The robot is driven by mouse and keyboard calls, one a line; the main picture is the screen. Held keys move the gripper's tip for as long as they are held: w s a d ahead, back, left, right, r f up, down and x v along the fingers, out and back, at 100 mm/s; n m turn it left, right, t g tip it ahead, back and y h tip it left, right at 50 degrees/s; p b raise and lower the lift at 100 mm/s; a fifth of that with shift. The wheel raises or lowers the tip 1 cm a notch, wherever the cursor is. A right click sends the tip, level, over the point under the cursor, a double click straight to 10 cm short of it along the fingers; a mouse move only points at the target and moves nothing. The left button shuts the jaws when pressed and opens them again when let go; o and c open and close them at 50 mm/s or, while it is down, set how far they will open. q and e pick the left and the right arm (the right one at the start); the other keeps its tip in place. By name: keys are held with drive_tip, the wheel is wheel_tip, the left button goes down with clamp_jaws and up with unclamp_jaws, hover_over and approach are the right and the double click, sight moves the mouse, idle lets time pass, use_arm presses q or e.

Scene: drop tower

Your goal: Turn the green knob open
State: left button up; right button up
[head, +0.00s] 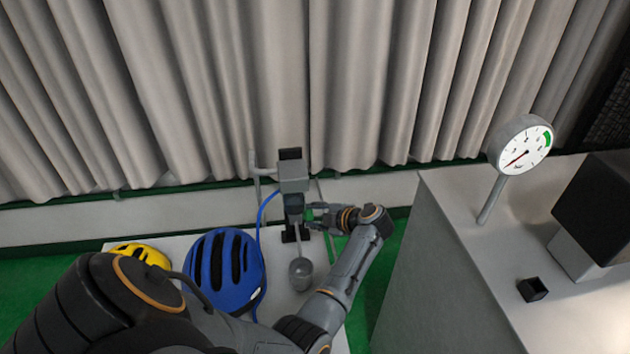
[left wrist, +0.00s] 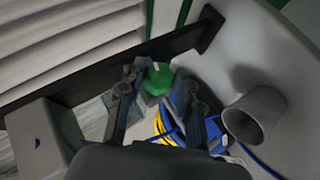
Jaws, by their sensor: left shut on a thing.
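The green knob (left wrist: 157,78) sits between the two fingertips of my left gripper (left wrist: 158,88) in the left wrist view, with a small pale mark at its top edge. In the head view my left gripper (head: 318,217) reaches from the right to the side of the grey valve device (head: 293,182) and is shut on the knob. The knob is mostly hidden by the fingers there. My right gripper is not in view.
A grey cup (head: 301,274) stands below the device, with a blue helmet (head: 225,266) and a yellow helmet (head: 142,254) to the left. A blue hose (head: 259,235) runs down. A round gauge (head: 524,146) stands on the grey cabinet (head: 440,255), its red needle pointing lower left.

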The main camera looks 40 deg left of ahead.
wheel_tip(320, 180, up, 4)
drive_tip(key=p, duration=0.3)
use_arm(q)
drive_tip(key=shift+w+a+r+m+g+h+b, duration=0.15)
drive_tip(key=shift+m+g+h+b, duration=0.5)
drive_tip(key=shift+g+h+b, duration=1.3)
drive_tip(key=shift+w+a+f+m+g+h+b, duration=0.15)
drive_tip(key=shift+m+g+h+b, duration=0.4)
drive_tip(key=shift+h+b, duration=1.65)
drive_tip(key=shift+w+a+r+m+g+h+b, duration=0.15)
drive_tip(key=shift+m+g+h+b, duration=0.8)
drive_tip(key=shift+b, duration=2.3)
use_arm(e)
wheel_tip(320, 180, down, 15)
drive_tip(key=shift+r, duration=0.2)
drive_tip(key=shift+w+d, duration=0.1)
use_arm(q)
drive_tip(key=shift+s, duration=0.1)
drive_tip(key=o, duration=1.1)
drive_tip(key=shift+n, duration=0.25)
drive_tip(key=shift+o, duration=0.3)
drive_tip(key=shift+a, duration=0.15)
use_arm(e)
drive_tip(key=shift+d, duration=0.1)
